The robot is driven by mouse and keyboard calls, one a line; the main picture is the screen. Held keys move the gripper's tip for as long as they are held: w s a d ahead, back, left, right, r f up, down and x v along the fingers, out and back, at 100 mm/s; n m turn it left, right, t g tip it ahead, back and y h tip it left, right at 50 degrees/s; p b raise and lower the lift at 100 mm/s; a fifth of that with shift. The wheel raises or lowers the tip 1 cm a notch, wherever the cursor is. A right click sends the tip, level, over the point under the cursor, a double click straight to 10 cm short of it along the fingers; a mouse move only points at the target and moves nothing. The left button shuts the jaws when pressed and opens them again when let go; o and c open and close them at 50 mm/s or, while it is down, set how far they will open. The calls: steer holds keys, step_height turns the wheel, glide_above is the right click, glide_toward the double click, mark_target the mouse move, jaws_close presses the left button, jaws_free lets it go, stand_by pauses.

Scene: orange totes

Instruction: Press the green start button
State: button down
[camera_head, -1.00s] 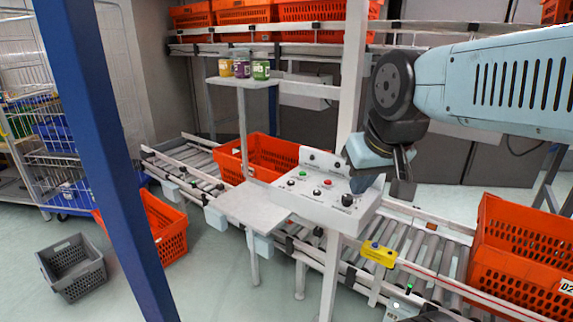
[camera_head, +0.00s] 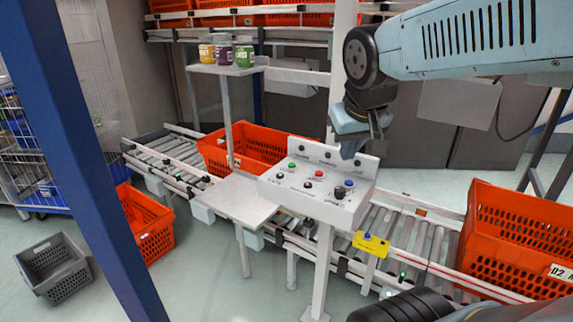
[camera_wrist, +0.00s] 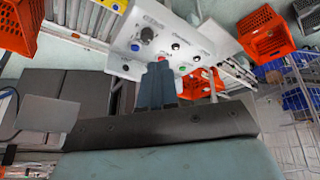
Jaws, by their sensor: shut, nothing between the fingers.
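The green start button (camera_head: 292,165) sits at the left of the back row on a white control box (camera_head: 300,202). In the wrist view the green button (camera_wrist: 196,57) lies to the right of my fingertips. A red button (camera_head: 319,173), a blue button (camera_head: 349,182) and a black knob (camera_head: 340,192) are on the same box. My gripper (camera_head: 348,156) is shut and empty, over the right back part of the box by its upright back plate. In the wrist view my gripper (camera_wrist: 157,65) points at the box, apart from the green button.
A grey shelf plate (camera_head: 235,198) adjoins the box on the left. A yellow box with a blue button (camera_head: 371,244) is on the conveyor rail. Orange totes (camera_head: 250,150) stand on the roller conveyor. A blue post (camera_head: 85,150) stands at left. Jars (camera_head: 225,52) stand behind.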

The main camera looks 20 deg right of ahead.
steer(key=w+d+h, duration=0.2)
steer(key=w, duration=0.7)
steer(key=n+t+h, duration=0.2)
glide_above(290, 166)
step_height(290, 166, down, 8)
steer(key=shift+r, duration=0.25)
steer(key=shift+w+f, duration=0.1)
steer(key=shift+f, duration=4.3)
steer(key=shift+f, duration=0.35)
